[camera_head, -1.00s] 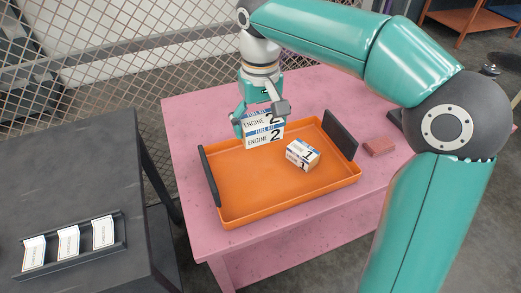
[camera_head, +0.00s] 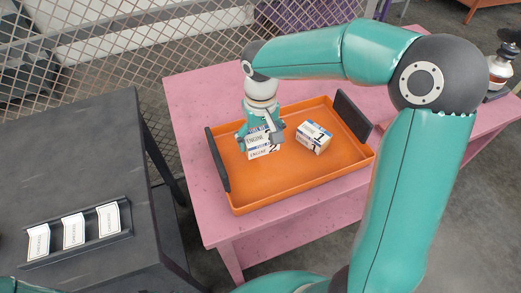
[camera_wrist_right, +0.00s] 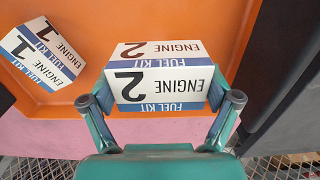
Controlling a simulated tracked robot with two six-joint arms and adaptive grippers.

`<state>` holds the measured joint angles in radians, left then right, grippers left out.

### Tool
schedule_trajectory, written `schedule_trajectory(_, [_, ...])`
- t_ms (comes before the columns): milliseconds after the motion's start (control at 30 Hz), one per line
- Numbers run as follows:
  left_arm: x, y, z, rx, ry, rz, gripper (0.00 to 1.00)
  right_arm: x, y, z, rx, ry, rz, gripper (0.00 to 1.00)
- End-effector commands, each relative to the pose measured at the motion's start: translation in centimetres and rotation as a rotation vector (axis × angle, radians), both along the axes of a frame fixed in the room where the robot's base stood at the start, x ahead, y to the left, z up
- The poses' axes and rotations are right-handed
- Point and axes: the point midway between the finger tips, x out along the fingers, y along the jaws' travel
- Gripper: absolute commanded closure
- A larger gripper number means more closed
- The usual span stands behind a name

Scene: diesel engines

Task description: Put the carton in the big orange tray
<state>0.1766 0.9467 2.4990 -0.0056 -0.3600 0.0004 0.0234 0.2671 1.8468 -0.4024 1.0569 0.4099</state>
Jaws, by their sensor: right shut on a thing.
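The carton, white and blue and marked ENGINE 2 FUEL KIT (camera_head: 258,153), is in my right gripper (camera_head: 262,137). In the right wrist view the carton (camera_wrist_right: 160,84) sits between the two fingers, one at each side. It is low over the back left part of the big orange tray (camera_head: 290,190), inside its rim; whether its underside touches the tray floor I cannot tell. A second carton, marked ENGINE 1 (camera_head: 313,137), stands in the tray to the right and shows in the wrist view too (camera_wrist_right: 42,52). My left gripper is out of view.
The tray has dark end handles (camera_head: 217,160) and rests on a pink table (camera_head: 190,100). A dark table (camera_head: 80,150) at left bears a black rack (camera_head: 78,243) with white cards. A wire mesh fence (camera_head: 130,40) stands behind. The tray's front part is clear.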

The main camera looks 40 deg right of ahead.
Motion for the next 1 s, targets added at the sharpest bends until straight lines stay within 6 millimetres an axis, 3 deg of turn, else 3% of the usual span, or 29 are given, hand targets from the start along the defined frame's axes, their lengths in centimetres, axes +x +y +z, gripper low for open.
schedule_trajectory(500, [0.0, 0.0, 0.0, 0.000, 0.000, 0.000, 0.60, 0.1, 0.0, -5.1, 0.000, 0.000, 0.001, 0.54])
schedule_trajectory(833, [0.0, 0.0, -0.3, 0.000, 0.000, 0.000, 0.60, 0.1, 0.1, -5.5, 0.000, -0.001, 0.002, 0.54])
schedule_trajectory(867, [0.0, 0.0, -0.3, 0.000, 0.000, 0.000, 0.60, 0.1, 0.1, -5.5, 0.000, -0.001, 0.003, 0.10])
schedule_trajectory(933, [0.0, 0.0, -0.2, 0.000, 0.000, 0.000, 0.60, 0.1, 0.1, -5.4, 0.000, -0.001, 0.003, 0.00])
schedule_trajectory(1000, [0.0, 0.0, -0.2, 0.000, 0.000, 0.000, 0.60, 0.1, 0.1, -5.4, 0.000, -0.001, 0.003, 0.00])
